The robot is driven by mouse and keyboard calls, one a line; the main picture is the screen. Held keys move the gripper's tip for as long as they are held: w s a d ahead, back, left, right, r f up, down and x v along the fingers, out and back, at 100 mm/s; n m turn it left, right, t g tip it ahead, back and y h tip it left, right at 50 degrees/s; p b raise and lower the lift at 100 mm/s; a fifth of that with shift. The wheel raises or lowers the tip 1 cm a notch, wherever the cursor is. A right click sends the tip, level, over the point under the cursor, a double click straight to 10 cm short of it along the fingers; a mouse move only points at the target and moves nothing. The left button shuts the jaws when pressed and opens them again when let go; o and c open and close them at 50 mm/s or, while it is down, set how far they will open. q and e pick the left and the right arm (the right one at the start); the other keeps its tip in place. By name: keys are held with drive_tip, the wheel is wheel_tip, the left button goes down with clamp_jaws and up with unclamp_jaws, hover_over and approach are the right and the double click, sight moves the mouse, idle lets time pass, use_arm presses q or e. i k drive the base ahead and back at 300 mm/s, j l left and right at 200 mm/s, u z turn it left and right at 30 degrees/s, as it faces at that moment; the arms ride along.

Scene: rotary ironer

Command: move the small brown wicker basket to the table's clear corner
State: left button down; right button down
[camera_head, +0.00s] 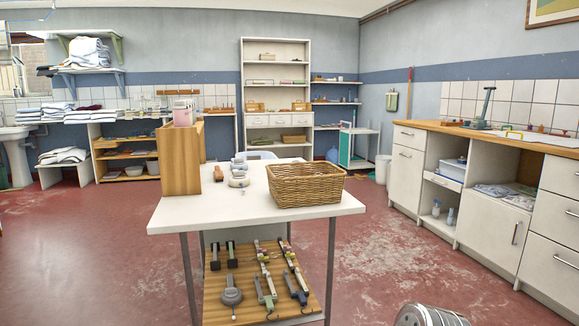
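The small brown wicker basket (305,184) stands upright on the right part of the white table (215,213), close to its right edge. It looks empty, though its floor is mostly hidden by the near wall. The table's near left corner is bare. Neither of my grippers shows in the head view.
A tall wooden block or box (180,160) stands at the table's left edge. Small grey items (238,174) lie left of the basket. Tools lie on the wooden lower shelf (218,308). A ribbed metal cylinder (430,316) shows at the bottom right. Red floor is open around the table.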

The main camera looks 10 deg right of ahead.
sight(285, 195)
drive_tip(key=i+l+u, duration=0.15)
drive_tip(key=l+u, duration=0.2)
drive_tip(key=u, duration=0.15)
drive_tip(key=i+l+u, duration=0.1)
drive_tip(key=l+u, duration=0.85)
drive_tip(key=l, duration=1.5)
drive_tip(key=k+l, duration=0.15)
drive_tip(key=l, duration=2.9)
drive_tip(key=k, duration=0.05)
